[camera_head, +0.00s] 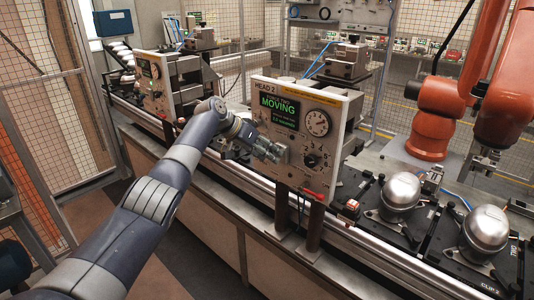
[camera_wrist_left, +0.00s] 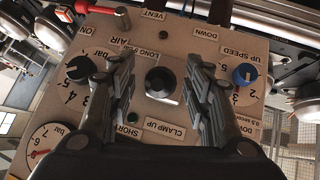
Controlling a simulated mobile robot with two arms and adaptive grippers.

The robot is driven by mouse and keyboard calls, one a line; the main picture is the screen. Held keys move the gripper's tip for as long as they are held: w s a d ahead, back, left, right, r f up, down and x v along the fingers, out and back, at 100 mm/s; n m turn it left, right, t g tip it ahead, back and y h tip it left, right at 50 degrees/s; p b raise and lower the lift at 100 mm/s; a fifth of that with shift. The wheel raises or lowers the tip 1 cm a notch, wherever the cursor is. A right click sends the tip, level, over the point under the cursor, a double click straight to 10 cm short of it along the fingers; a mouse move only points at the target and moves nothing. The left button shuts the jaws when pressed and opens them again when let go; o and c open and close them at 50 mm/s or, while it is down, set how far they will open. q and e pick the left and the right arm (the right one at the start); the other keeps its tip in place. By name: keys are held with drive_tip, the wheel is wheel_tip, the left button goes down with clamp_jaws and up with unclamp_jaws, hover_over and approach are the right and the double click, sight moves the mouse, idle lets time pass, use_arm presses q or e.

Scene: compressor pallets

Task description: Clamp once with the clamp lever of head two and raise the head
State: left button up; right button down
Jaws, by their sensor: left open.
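The head two panel (camera_head: 342,105) is beige, with a green-lit display (camera_head: 279,110) reading "MOVING" and a dial gauge (camera_head: 317,122). In the left wrist view the panel appears upside down. A black knob-like control (camera_wrist_left: 160,85) sits near the "CLAMP UP" label (camera_wrist_left: 165,130); whether it is the clamp lever, I cannot tell. My left gripper (camera_head: 278,153) faces the panel's lower left. In the wrist view its open fingers (camera_wrist_left: 160,92) lie on either side of the black control, with a gap visible. My right gripper is not in view.
A black knob (camera_wrist_left: 78,68), a blue knob (camera_wrist_left: 245,75) and a red-handled lever (camera_wrist_left: 97,8) surround the fingers. Silver compressors (camera_head: 401,190) stand on black pallets to the right. Another head panel (camera_head: 152,82) stands at left. An orange robot arm (camera_head: 433,130) stands behind.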

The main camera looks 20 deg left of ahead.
use_arm(q)
drive_tip(key=shift+s+a+r, duration=0.3)
drive_tip(key=shift+r, duration=0.1)
drive_tip(key=v, duration=1)
drive_tip(key=shift+s+a+r, duration=0.2)
drive_tip(key=shift+r, duration=0.05)
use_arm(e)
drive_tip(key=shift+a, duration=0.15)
